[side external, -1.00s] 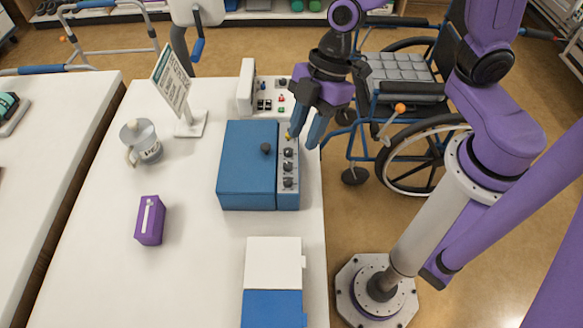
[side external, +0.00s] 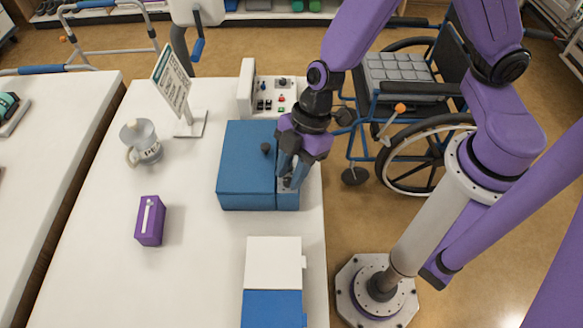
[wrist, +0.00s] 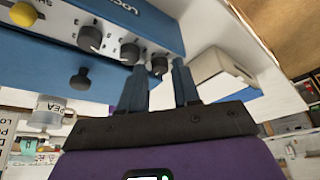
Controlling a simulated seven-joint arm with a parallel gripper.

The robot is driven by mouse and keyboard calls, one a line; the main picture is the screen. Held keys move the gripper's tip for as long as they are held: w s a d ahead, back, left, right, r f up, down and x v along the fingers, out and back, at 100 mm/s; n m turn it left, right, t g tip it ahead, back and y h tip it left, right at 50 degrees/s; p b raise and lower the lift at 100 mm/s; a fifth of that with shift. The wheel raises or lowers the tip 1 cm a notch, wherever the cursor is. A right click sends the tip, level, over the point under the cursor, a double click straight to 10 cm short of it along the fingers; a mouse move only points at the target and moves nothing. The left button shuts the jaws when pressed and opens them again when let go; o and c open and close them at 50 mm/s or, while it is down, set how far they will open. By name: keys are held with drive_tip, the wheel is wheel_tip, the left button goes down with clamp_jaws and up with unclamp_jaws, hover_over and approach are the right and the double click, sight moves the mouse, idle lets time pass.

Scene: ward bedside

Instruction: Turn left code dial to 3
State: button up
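The blue lockbox (side external: 247,165) stands on the white table, with a grey panel along its right side. In the wrist view the panel (wrist: 60,20) carries a row of three dark dials: one near the yellow button (wrist: 22,14), a middle dial (wrist: 130,53), and an end dial (wrist: 160,65) farthest from the button. My gripper (side external: 286,184) is low over that end of the panel. In the wrist view its two fingers (wrist: 161,72) are apart, one on each side of the end dial; contact cannot be told. The dial's setting is not readable. My gripper hides the dials in the side view.
A black knob (side external: 265,149) rises from the box lid. A switch panel (side external: 270,92) stands behind the box, and a white and blue box (side external: 273,262) in front. A cup (side external: 141,141), sign (side external: 172,80) and purple box (side external: 150,220) stand left. A wheelchair (side external: 405,100) is beyond the table edge.

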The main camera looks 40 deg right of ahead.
drive_tip(key=shift+f, duration=0.1)
clamp_jaws()
drive_tip(key=shift+m, duration=0.4)
drive_tip(key=m, duration=0.1)
drive_tip(key=m+t, duration=0.1)
drive_tip(key=m, duration=0.1)
drive_tip(key=m+t, duration=0.1)
drive_tip(key=m, duration=0.1)
drive_tip(key=shift+s+a+h, duration=0.1)
drive_tip(key=shift+s+h, duration=0.2)
drive_tip(key=m, duration=0.2)
drive_tip(key=m+t+h, duration=0.1)
drive_tip(key=m, duration=0.2)
drive_tip(key=shift+s+a+m+t, duration=0.15)
drive_tip(key=shift+s+m+t, duration=0.05)
drive_tip(key=shift+m+t, duration=0.1)
drive_tip(key=m+h, duration=0.1)
drive_tip(key=m, duration=0.1)
drive_tip(key=m+h, duration=0.1)
drive_tip(key=m, duration=0.3)
drive_tip(key=shift+s+a+t+h, duration=0.1)
drive_tip(key=shift+a+t+h, duration=0.2)
drive_tip(key=shift+t+h, duration=0.1)
drive_tip(key=m+h, duration=0.1)
drive_tip(key=m, duration=0.2)
drive_tip(key=m+h, duration=0.1)
drive_tip(key=m, duration=0.2)
drive_tip(key=shift+a+g, duration=0.2)
drive_tip(key=shift+g, duration=0.1)
drive_tip(key=shift+m, duration=0.3)
